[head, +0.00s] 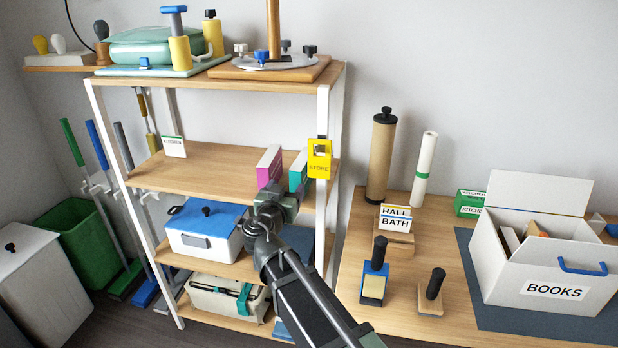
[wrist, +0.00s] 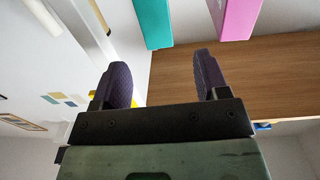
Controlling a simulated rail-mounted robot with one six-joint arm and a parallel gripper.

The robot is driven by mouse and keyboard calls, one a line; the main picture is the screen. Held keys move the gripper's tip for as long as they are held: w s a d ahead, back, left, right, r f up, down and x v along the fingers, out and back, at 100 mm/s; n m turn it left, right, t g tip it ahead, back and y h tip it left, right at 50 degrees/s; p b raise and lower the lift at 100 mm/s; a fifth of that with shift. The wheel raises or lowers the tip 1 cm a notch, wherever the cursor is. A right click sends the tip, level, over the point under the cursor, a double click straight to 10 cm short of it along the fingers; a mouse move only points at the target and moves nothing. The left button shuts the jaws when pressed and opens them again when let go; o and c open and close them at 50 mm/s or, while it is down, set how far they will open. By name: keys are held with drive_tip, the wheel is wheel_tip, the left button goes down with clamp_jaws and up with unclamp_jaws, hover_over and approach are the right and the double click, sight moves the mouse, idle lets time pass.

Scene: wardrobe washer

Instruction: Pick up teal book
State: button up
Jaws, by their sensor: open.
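The teal book (head: 297,172) stands upright on the middle shelf of the rack, near its right post. A magenta book (head: 269,166) stands to its left with a gap between them. My gripper (head: 272,198) is in front of the shelf, just below the two books in the head view; its fingers are hard to make out there. In the wrist view my gripper (wrist: 162,68) is open and empty. The teal book (wrist: 153,22) shows beyond the fingertips, roughly in line with the gap between them and apart from them. The magenta book (wrist: 237,18) is right of it there.
A yellow STORE tag (head: 319,158) hangs at the rack's right post, close to the teal book. A blue-lidded box (head: 205,230) sits on the shelf below. A BOOKS box (head: 540,280) stands on the table at right.

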sight(299, 169)
drive_tip(key=x, duration=1.1)
drive_tip(key=shift+d, duration=0.15)
drive_tip(key=shift+s, duration=0.1)
drive_tip(key=c, duration=1.1)
